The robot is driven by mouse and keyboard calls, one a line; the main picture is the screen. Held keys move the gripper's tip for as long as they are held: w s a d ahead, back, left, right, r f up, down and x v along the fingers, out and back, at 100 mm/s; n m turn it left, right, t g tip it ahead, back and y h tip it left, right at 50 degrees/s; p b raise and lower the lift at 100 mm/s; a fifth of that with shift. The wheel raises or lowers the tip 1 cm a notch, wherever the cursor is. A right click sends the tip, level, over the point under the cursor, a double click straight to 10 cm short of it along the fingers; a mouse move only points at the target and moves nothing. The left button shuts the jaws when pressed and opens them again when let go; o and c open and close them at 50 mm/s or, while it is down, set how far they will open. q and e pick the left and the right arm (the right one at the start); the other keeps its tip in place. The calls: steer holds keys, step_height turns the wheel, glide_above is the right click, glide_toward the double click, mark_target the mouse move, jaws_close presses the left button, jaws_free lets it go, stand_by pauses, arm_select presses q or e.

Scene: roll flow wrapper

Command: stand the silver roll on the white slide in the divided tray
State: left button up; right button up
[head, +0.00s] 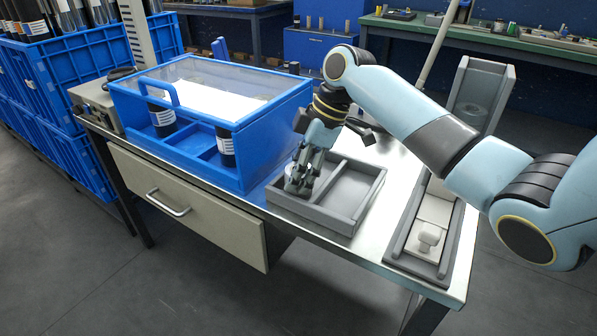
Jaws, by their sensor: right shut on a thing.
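The grey divided tray (347,222) lies on the table with a divider between its compartments. My right gripper (298,184) reaches down into the left compartment and is shut on the silver roll (289,171). Only a small pale part of the roll shows beside the fingers, and whether it touches the tray floor cannot be seen. The right compartment looks empty. The white slide (433,208) sits in a grey channel at the table's right end, with a pale knob (430,235) at its front. My left gripper is not in view.
A blue box (240,152) with a clear lid and dark labelled rolls (225,145) stands left of the tray. A grey upright chute (481,85) rises behind the slide. Bare metal table top (385,208) lies between tray and channel. My right arm passes above the slide.

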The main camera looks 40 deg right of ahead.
steer(key=o, duration=1.4)
steer(key=shift+c, duration=0.2)
steer(key=p+v, duration=0.2)
steer(key=v, duration=1)
steer(key=shift+s, duration=0.1)
